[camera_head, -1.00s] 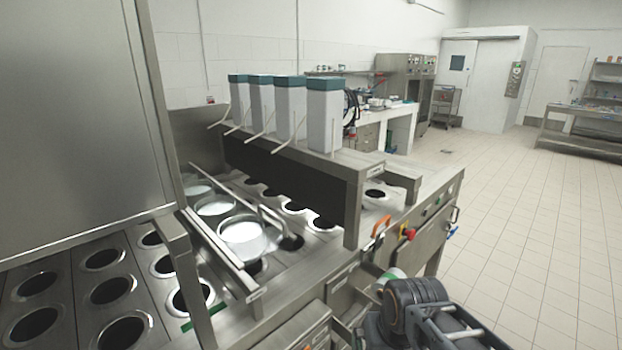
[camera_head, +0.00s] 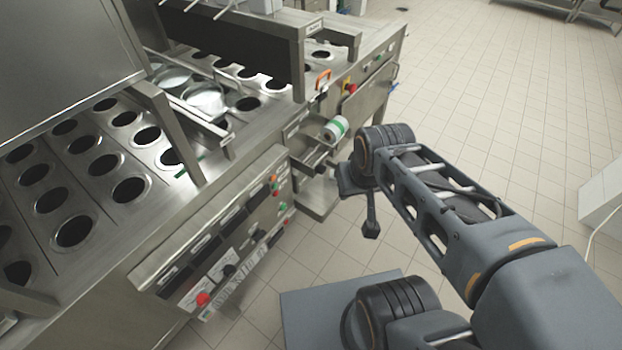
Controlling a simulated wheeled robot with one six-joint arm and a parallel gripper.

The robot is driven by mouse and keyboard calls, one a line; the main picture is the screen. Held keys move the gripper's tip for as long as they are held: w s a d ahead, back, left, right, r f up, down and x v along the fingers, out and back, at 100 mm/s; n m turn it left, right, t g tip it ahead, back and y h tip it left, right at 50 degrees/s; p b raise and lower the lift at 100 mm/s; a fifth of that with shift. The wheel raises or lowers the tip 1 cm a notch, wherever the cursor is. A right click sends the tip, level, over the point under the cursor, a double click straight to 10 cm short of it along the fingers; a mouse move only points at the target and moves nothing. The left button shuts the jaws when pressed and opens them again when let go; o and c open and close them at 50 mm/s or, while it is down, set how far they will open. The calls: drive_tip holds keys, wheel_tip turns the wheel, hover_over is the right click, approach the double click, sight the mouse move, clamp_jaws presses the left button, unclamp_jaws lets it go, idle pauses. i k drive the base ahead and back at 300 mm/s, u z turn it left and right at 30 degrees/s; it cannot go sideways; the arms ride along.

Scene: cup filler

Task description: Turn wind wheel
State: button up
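No part that I can surely name as the wind wheel shows. A white and green roll or cylinder (camera_head: 335,129) sits at the front side of the steel filling machine (camera_head: 262,136), by a small open shelf. My gripper (camera_head: 371,229) seems to be the small dark part hanging below the end of my arm. It is right of the machine and below the roll in the picture, apart from both. Its fingers are too small and dark to tell open from shut. I see nothing held in it.
A control panel (camera_head: 232,248) with a red knob and coloured buttons faces the floor. A red button (camera_head: 350,88) and an orange handle (camera_head: 323,79) are farther along the front. A white box (camera_head: 602,195) stands at the right.

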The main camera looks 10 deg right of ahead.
sight(321, 168)
drive_tip(key=z, duration=0.65)
drive_tip(key=i, duration=0.65)
drive_tip(key=z, duration=0.2)
drive_tip(key=k, duration=0.75)
drive_tip(key=u, duration=1.45)
drive_tip(key=i, duration=0.5)
drive_tip(key=z, duration=0.1)
